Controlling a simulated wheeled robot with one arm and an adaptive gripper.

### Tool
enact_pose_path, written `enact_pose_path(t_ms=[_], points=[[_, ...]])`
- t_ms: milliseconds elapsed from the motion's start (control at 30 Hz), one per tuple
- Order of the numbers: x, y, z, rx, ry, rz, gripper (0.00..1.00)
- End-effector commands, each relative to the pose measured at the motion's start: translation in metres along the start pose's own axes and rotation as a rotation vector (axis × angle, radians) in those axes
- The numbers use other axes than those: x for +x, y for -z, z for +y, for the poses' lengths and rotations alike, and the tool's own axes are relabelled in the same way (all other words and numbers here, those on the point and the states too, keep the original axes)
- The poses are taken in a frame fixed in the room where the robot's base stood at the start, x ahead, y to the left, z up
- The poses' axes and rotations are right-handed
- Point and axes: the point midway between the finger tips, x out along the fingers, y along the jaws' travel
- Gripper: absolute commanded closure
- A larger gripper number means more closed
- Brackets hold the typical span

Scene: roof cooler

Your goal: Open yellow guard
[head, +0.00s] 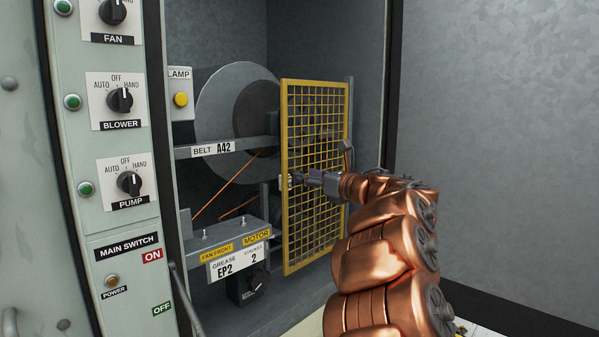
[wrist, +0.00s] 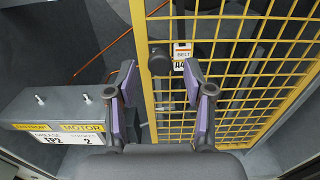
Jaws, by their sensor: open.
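The yellow guard (head: 316,228) is a framed mesh panel in the open cabinet, upright beside a grey post at its right edge. It stands at an angle, with its left edge nearer the camera and the belt area uncovered to its left. In the wrist view the guard (wrist: 230,43) fills the upper right. A dark knob (wrist: 159,62) shows at its left edge, with a small white and orange tag (wrist: 181,50) beside it.
A pulley disc (head: 225,95), an orange belt (head: 225,188) and a motor plate (head: 215,238) lie left of the guard. A switch panel (head: 112,215) with black knobs stands at the left. The plain grey wall (head: 500,130) at the right is clear.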

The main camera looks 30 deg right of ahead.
Motion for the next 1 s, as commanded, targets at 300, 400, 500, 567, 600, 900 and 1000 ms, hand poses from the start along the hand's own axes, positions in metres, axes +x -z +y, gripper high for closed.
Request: enact_pose_path(t_ms=[300,400,500,567,600,900,1000], points=[[0.034,-0.001,0.000,0.000,-0.002,-0.001,0.48],[0.037,-0.001,0.001,0.000,-0.001,-0.001,0.48],[0.037,0.000,0.001,0.000,0.000,-0.001,0.48],[0.037,0.000,0.000,0.000,0.000,-0.001,0.48],[0.037,0.000,0.000,0.000,0.000,-0.001,0.48],[0.037,0.000,0.000,0.001,0.000,-0.001,0.74],[0.037,0.000,0.000,0.001,0.000,-0.001,0.84]])
